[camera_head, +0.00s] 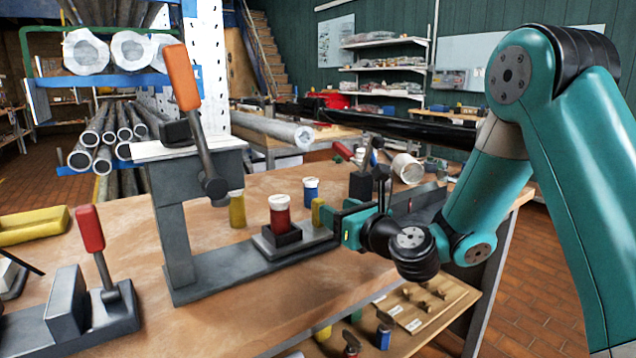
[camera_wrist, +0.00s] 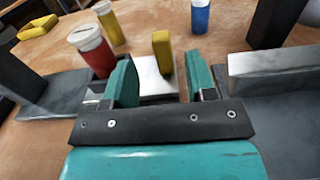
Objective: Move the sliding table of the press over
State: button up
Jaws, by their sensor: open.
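The grey press (camera_head: 180,220) stands on the wooden bench, with an orange-handled lever (camera_head: 182,78) at its top. Its sliding table (camera_head: 318,236), a pale plate, lies on the press base toward its right end. A red cylinder with a white cap (camera_head: 279,222) stands in a dark holder on it. A yellow upright tab (camera_head: 318,212) is at the table's right end. My gripper (camera_head: 342,222) is just right of the tab. In the wrist view the table (camera_wrist: 152,86) and tab (camera_wrist: 162,50) show between and beyond the two open teal fingers; contact is not visible.
A yellow bottle (camera_head: 237,210) and a blue bottle (camera_head: 310,190) stand behind the press. A red-handled clamp (camera_head: 90,230) is at front left, a yellow tray (camera_head: 33,226) at far left. Dark fixtures stand behind my gripper. Bare bench lies in front of the press.

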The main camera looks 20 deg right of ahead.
aim_at(319, 199)
jog(key=p+x, duration=0.3)
jog(key=x, duration=0.3)
jog(key=shift+w+r, duration=0.1)
jog(key=shift+r, duration=0.05)
jog(key=shift+w+a, duration=0.15)
jog(key=shift+w, duration=0.45)
grip_shut()
